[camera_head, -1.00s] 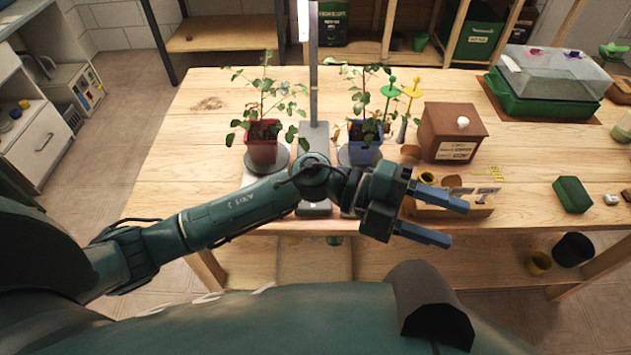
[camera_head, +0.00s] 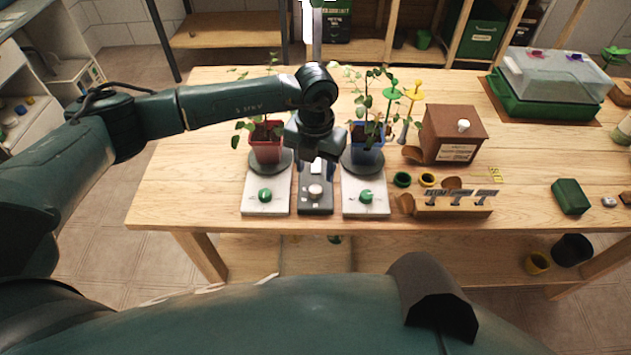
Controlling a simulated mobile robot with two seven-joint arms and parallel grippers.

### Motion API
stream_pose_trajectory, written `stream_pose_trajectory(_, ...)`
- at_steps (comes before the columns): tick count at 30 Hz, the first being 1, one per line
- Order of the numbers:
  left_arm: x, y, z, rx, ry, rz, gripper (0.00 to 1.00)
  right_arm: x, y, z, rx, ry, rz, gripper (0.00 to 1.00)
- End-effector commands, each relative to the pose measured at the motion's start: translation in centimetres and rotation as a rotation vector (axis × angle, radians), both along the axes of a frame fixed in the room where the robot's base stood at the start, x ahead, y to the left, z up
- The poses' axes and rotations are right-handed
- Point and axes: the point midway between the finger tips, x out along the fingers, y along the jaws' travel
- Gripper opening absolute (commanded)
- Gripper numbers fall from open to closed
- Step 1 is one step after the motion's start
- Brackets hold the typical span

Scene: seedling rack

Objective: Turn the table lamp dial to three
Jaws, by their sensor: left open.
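The table lamp has a grey post (camera_head: 317,40) and a dark grey base (camera_head: 316,208) between two potted plants. Its lit head is cut off at the top edge. A round pale dial (camera_head: 316,191) sits on the base; its setting is too small to read. My left gripper (camera_head: 316,172) points down over the lamp base, just behind the dial in the picture. Its jaws are open, with nothing seen between them. I cannot tell its height above the base. The gripper and wrist hide the lower post. My right gripper is not in view.
White stands with green knobs flank the lamp: the left stand (camera_head: 252,205) bears a red pot (camera_head: 266,150), the right stand (camera_head: 352,208) a blue pot (camera_head: 367,157). A brown box (camera_head: 437,135) and a wooden label holder (camera_head: 450,210) are to the right.

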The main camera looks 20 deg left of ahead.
Motion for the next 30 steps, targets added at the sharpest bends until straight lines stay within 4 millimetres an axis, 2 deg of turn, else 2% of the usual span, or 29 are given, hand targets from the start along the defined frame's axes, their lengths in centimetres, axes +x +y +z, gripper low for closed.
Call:
stream_pose_trajectory(6, -0.1, -0.1, -4.2, -0.001, 0.003, -0.001, 0.5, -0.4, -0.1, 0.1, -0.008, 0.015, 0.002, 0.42)
stream_pose_trajectory(12, 0.0, -0.1, -6.3, -0.003, 0.001, -0.001, 0.5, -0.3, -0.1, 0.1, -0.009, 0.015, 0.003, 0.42)
stream_pose_trajectory(23, 0.0, -0.1, -6.8, -0.003, -0.001, -0.003, 0.5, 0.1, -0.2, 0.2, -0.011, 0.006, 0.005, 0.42)
stream_pose_trajectory(30, 0.0, -0.1, -6.7, -0.003, -0.001, -0.002, 0.31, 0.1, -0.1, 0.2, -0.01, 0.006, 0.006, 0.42)
